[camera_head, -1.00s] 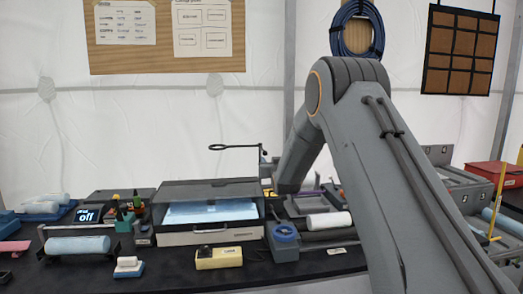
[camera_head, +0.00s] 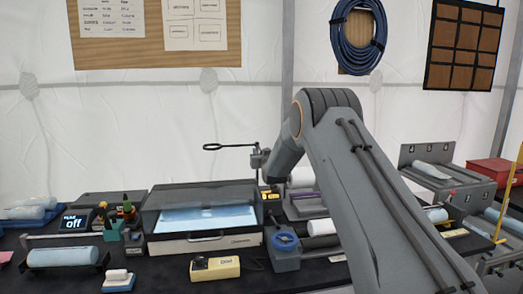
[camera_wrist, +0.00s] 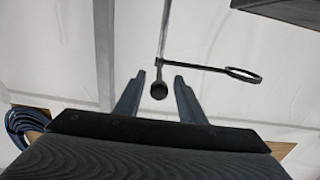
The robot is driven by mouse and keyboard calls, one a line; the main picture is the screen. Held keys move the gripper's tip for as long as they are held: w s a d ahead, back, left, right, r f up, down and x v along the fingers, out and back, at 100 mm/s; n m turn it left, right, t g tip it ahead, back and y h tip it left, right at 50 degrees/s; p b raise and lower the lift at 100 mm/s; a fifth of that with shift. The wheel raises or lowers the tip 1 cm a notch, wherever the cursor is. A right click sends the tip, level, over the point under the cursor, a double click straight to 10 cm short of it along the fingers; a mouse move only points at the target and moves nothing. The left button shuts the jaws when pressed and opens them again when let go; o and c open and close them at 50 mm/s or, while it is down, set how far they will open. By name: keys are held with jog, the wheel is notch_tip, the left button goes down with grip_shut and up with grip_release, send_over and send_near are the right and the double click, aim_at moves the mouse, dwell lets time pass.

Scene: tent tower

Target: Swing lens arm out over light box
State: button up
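The lens arm, a thin black rod with a ring at its left end (camera_head: 212,147), stands behind the light box (camera_head: 160,240) in the head view. The light box has a dark hood and a lit pale panel. In the wrist view the lens ring (camera_wrist: 243,75) points right, and a round dark knob (camera_wrist: 159,91) sits on the thin post. My gripper (camera_wrist: 159,76) is open, with one finger on each side of the knob; I cannot tell whether either touches it. In the head view my forearm largely hides the gripper.
A yellow box (camera_head: 215,267) and a blue-dialled device (camera_head: 285,242) stand in front on the black bench. Left are a pale roll (camera_head: 62,257) and an "off" display (camera_head: 74,222). A blue cable coil (camera_head: 358,35) hangs on the tent wall.

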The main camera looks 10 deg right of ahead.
jog(key=shift+w+d, duration=0.1)
jog(key=shift+w, duration=0.95)
grip_shut()
